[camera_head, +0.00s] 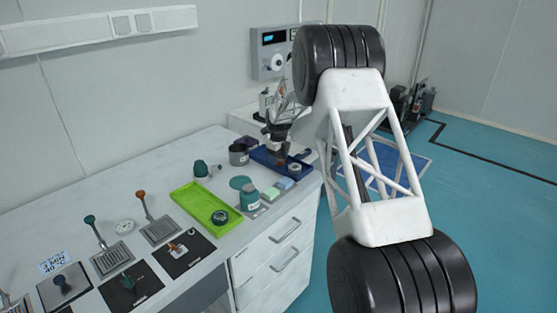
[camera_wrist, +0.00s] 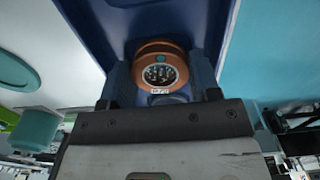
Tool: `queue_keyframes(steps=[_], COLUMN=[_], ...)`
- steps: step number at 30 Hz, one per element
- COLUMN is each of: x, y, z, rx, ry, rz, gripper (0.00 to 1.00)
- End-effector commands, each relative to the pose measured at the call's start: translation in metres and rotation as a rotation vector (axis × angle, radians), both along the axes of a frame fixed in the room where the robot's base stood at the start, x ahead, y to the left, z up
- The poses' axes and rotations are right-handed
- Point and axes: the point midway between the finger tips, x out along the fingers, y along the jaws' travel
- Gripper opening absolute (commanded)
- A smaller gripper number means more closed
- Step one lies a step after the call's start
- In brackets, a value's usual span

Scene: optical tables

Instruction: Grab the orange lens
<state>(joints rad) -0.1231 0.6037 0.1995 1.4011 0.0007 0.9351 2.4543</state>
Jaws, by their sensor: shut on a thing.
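The orange lens (camera_wrist: 146,50), a round orange-brown ring with a dark front and small markings, sits between the two fingers of my gripper (camera_wrist: 161,72) in the wrist view. The gripper is shut on it, with one finger at each side. The dark blue tray (camera_wrist: 208,25) lies behind the lens in that view. In the head view my gripper (camera_head: 281,148) points down over the blue tray (camera_head: 262,159) at the far end of the bench. The lens is small and partly hidden there. I cannot tell whether it still touches the tray.
A grey-ringed part (camera_head: 294,168) stands at the tray's right. A dark grey cup (camera_head: 239,155) stands left of it. Stands with knobs fill the near left bench.

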Motion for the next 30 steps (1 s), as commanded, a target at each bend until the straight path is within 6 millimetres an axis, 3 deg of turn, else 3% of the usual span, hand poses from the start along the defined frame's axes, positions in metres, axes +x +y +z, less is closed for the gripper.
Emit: queue_keyframes(steps=[7, 12, 30], x=[0.000, 0.000, -0.080], y=[0.000, 0.000, -0.010], z=[0.015, 0.037, 0.042], rx=[0.000, -0.001, -0.001], ry=[0.000, -0.001, 0.002], rz=[0.000, 0.000, 0.000], gripper=[0.32, 0.32, 0.32])
